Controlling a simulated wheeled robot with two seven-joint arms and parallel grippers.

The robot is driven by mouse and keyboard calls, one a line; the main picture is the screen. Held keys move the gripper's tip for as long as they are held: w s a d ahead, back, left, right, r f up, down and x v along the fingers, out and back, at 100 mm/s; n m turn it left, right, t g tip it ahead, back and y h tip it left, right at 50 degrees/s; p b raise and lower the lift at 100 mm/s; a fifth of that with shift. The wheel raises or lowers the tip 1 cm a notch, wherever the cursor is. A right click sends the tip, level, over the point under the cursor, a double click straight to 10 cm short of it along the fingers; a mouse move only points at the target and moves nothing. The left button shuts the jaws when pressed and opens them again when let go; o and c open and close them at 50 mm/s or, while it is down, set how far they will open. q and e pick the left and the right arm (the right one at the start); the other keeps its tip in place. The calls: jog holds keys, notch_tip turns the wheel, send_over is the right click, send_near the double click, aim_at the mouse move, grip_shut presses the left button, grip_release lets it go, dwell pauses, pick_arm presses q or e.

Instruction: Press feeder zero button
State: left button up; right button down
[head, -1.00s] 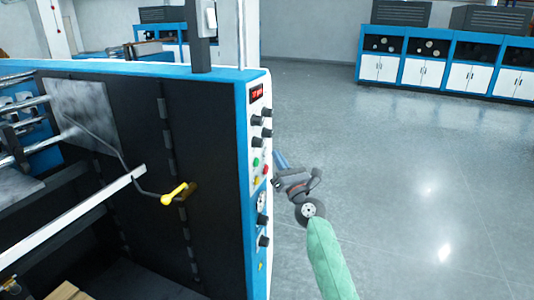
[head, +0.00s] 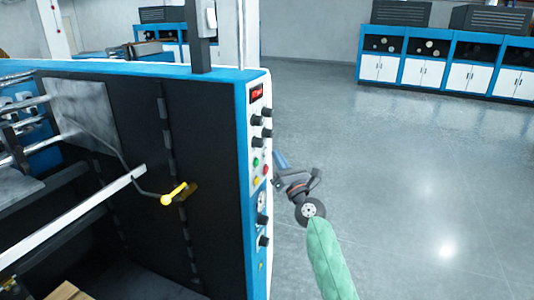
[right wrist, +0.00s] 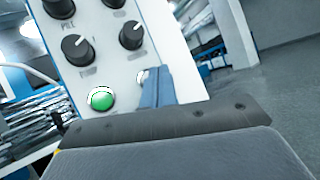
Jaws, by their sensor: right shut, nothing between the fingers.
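The machine's control panel (head: 257,145) is a narrow white and blue face with a red display (head: 256,93), black knobs and small buttons. A green button (head: 256,162) and a red button (head: 264,169) sit mid-panel. In the right wrist view the green button (right wrist: 101,99) is at left, and a pale round button (right wrist: 141,76) is partly hidden by my fingers. No label reads as feeder zero. My right gripper (head: 279,158) is shut and empty, beside the panel at button height; its blue fingers show in the wrist view (right wrist: 156,86). Contact cannot be told. My left gripper is out of view.
Black knobs (right wrist: 77,49) stick out close to my right fingers. A yellow-handled lever (head: 174,195) is on the machine's dark side (head: 130,140). The floor right of the panel is open, with blue and white cabinets (head: 425,70) far behind.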

jog(key=shift+a, duration=0.15)
jog(key=shift+w+a, duration=0.15)
jog(key=shift+a, duration=0.1)
jog(key=shift+a, duration=0.2)
dwell(0.7)
jog(key=shift+w+a, duration=0.1)
jog(key=shift+a, duration=0.1)
dwell(0.4)
jog(key=shift+s+d, duration=0.25)
jog(key=shift+d, duration=0.5)
